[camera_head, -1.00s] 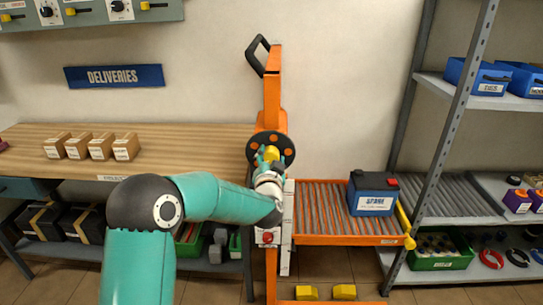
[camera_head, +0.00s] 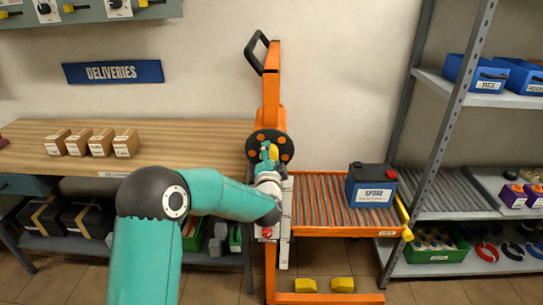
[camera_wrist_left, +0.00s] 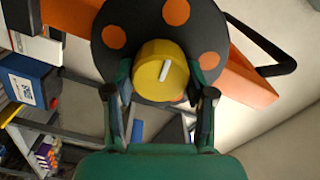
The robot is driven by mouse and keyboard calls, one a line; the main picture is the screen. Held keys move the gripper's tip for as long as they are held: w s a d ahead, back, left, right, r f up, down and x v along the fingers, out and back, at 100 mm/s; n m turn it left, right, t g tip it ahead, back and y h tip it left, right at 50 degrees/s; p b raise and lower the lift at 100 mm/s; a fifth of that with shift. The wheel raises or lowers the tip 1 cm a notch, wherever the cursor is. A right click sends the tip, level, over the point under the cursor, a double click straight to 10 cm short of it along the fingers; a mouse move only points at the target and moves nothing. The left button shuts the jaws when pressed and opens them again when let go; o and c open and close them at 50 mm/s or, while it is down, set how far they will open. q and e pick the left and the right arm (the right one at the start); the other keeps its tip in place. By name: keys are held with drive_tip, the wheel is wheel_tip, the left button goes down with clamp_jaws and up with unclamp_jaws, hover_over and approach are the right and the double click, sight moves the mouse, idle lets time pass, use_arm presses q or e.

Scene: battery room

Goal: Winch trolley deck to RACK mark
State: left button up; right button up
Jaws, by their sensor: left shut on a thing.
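The orange winch trolley stands in the middle with its upright mast (camera_head: 271,85). Its roller deck (camera_head: 335,231) carries a dark blue battery marked SPARE (camera_head: 371,187) at the right end. The black winch wheel with orange spots (camera_head: 262,135) is on the mast; in the wrist view the wheel (camera_wrist_left: 119,38) fills the top. My left gripper (camera_head: 268,157) is at the wheel, shut on its yellow knob (camera_wrist_left: 160,68), with a finger on each side. A white strip (camera_head: 286,235) runs down the mast, partly hidden by my arm. I cannot read a RACK mark. My right gripper is not in view.
A grey shelf rack (camera_head: 441,221) stands right of the deck, with blue bins (camera_head: 476,73) above and a green crate (camera_head: 437,258) below. A wooden bench (camera_head: 195,158) with small boxes (camera_head: 100,144) is at the left. Yellow blocks (camera_head: 342,284) are at the trolley's base.

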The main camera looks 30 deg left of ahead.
use_arm(q)
drive_tip(key=shift+w+d, duration=0.1)
drive_tip(key=shift+d, duration=0.15)
drive_tip(key=o, duration=1.2)
drive_tip(key=shift+f, duration=0.1)
drive_tip(key=shift+c, duration=0.2)
drive_tip(key=shift+a, duration=0.15)
drive_tip(key=v, duration=1.2)
